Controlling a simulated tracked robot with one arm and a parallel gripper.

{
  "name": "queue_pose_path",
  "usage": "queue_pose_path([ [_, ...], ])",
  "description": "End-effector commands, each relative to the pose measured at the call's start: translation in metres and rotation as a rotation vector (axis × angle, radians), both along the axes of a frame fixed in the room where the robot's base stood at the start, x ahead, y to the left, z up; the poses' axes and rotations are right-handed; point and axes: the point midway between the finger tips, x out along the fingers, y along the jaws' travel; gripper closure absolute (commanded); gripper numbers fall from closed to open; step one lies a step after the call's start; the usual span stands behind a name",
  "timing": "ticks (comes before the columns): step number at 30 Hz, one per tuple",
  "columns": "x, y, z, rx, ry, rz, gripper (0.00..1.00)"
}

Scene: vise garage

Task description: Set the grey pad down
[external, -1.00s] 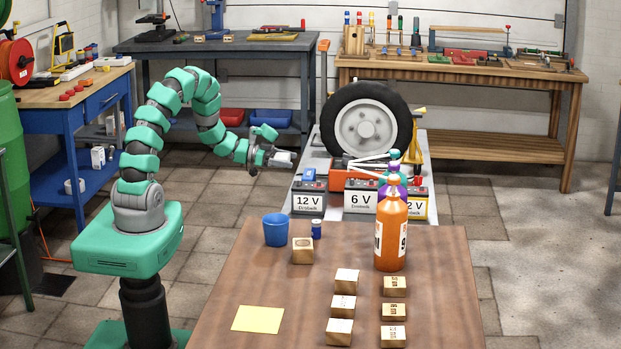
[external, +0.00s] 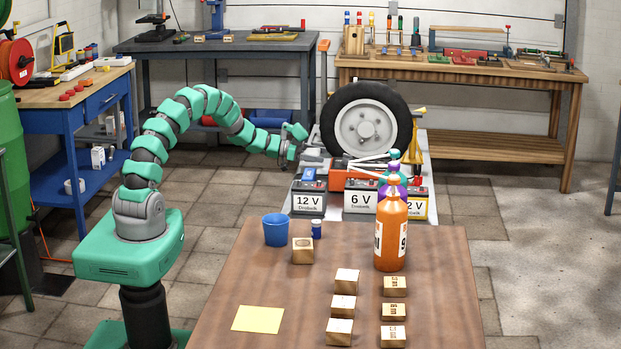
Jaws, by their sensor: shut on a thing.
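My gripper (external: 302,153) is at the end of the green arm, which reaches right over the far end of the low grey platform (external: 277,214). It is shut on the grey pad (external: 314,154), a small light grey block at its tip. The pad is just left of the tyre and above or at the platform behind the 12 V battery. I cannot tell whether it touches the platform.
The tyre (external: 366,124) stands upright at the back. The 12 V battery (external: 308,198), 6 V battery (external: 361,198) and a red-orange unit (external: 346,174) sit in front. A wooden table (external: 270,276) with a blue cup (external: 277,230), several blocks and bottles is nearer.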

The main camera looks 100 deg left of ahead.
Motion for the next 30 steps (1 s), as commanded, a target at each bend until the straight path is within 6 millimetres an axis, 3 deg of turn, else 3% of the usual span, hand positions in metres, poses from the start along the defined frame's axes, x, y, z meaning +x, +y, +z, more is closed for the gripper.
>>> queue_pose_path([
  [7,0.012,0.012,-0.002,0.001,-0.004,-0.002,0.45],
  [13,0.011,0.01,-0.032,-0.002,-0.001,-0.002,0.45],
  [26,0.011,0.011,-0.036,-0.001,-0.001,-0.001,0.45],
  [27,0.011,0.011,-0.036,0.0,-0.001,-0.001,0.15],
  [29,0.011,0.011,-0.036,0.0,-0.001,-0.001,0.01],
  [30,0.011,0.011,-0.036,0.0,-0.001,-0.001,0.01],
])
